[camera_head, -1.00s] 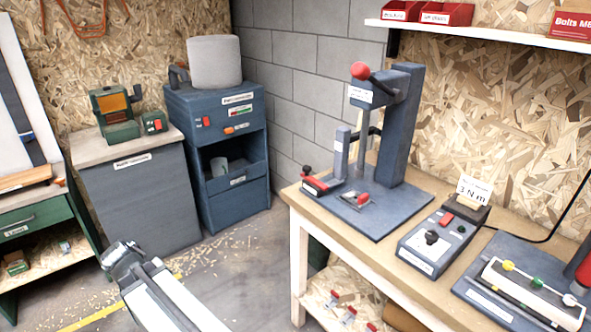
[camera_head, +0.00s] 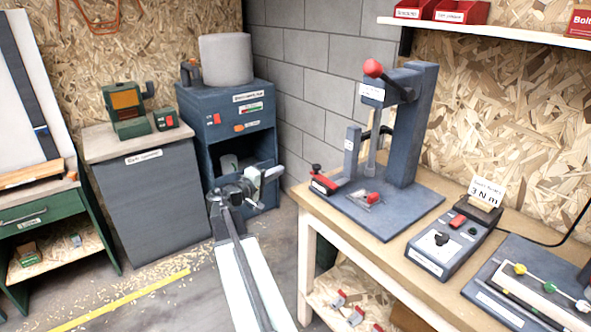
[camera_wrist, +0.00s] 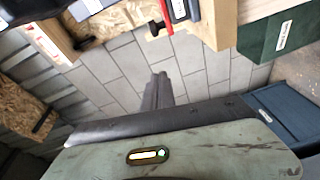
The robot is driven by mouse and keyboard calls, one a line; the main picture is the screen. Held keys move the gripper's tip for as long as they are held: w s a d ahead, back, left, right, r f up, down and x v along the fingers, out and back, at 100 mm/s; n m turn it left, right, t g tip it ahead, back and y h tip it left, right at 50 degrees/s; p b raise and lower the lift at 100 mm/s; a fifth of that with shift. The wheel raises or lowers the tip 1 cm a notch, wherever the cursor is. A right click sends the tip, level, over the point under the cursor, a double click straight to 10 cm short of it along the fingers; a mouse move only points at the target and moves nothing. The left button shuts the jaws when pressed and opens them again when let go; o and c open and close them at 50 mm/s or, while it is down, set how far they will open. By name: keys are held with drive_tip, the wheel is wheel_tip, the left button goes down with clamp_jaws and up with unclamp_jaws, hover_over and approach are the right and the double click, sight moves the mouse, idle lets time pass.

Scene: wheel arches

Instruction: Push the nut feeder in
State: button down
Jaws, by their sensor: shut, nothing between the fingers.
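No label that I can read names the nut feeder. On the bench, a grey-blue press (camera_head: 404,140) with a red ball handle stands upright. At its base's left side sits a small slide unit (camera_head: 325,182) with a red part and black knob, possibly the feeder; how far it sits in is unclear. A red-handled clamp (camera_head: 368,198) is beside it. My gripper (camera_head: 264,176) is shut and empty, in the air left of the bench, in front of the blue cabinet in the picture. In the wrist view its dark fingers (camera_wrist: 158,90) point up against grey blocks.
The blue cabinet (camera_head: 222,105) with a grey drum (camera_head: 226,60) stands behind my arm. A grey cabinet (camera_head: 158,205) is left of it. The wooden bench edge (camera_head: 310,208) is close right of my gripper. A torque box (camera_head: 442,244) sits further right. Open floor lies left.

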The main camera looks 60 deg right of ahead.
drive_tip(key=s+d+f, duration=0.1)
drive_tip(key=s+d, duration=0.3)
drive_tip(key=d, duration=0.6)
drive_tip(key=shift+s+b, duration=0.4)
drive_tip(key=shift+b, duration=0.05)
